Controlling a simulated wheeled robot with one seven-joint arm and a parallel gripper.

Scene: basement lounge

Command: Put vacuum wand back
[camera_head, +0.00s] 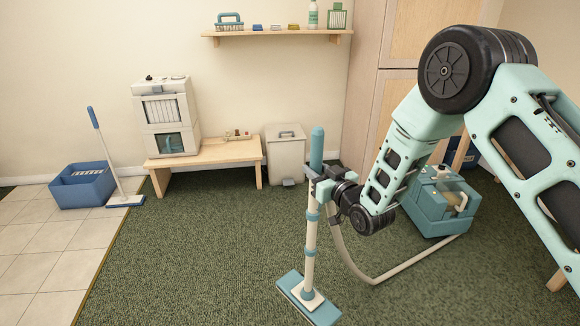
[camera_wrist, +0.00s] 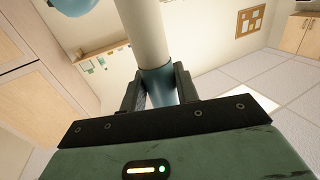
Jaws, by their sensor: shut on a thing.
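The vacuum wand (camera_head: 310,240) is a cream tube with teal bands, a teal top grip and a flat teal floor head (camera_head: 308,300). It stands nearly upright above the green carpet; I cannot tell whether the head touches it. My gripper (camera_head: 318,180) is shut on the wand just below its top grip. In the wrist view, the wand (camera_wrist: 143,30) runs up between my gripper's fingers (camera_wrist: 158,90). A cream hose (camera_head: 370,274) curves from near the wand to the teal vacuum body (camera_head: 438,205) at the right, partly hidden behind my arm.
A low wooden bench (camera_head: 215,157) holds a white machine (camera_head: 165,115). A bin (camera_head: 286,152) stands beside it, under a wall shelf (camera_head: 280,33). A blue bucket (camera_head: 82,187) and mop (camera_head: 107,150) are at left. Carpet left of the wand is clear.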

